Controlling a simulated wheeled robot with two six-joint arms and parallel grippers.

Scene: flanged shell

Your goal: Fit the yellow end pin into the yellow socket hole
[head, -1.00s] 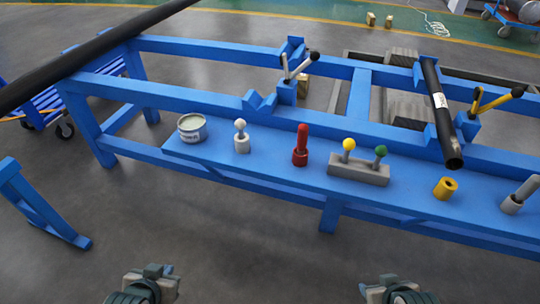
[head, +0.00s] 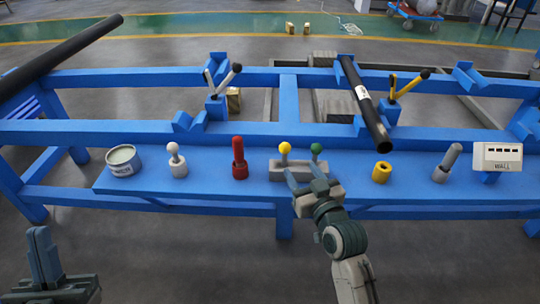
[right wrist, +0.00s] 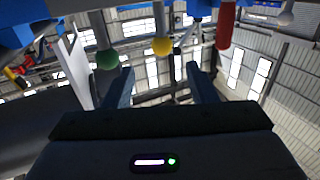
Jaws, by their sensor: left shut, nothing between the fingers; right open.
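The yellow-balled pin (head: 284,147) stands upright in a grey block (head: 290,171) on the blue bench shelf, beside a green-balled pin (head: 316,149). The yellow socket (head: 381,173), a short cylinder with a dark hole in its top, stands further right. My right gripper (head: 305,173) is open in front of the block, its fingers partly covering it. In the right wrist view, the yellow ball (right wrist: 161,46) shows beyond and between the open fingertips (right wrist: 160,75), with the green ball (right wrist: 107,59) to the left. My left gripper (head: 40,235) is shut and empty at lower left, away from the bench.
A tin (head: 123,161), a white-balled pin (head: 177,160) and a red pin (head: 239,158) stand left of the block. A grey pin in a holder (head: 447,163) and a white box (head: 497,157) are at right. A black pipe (head: 367,108) lies behind the socket.

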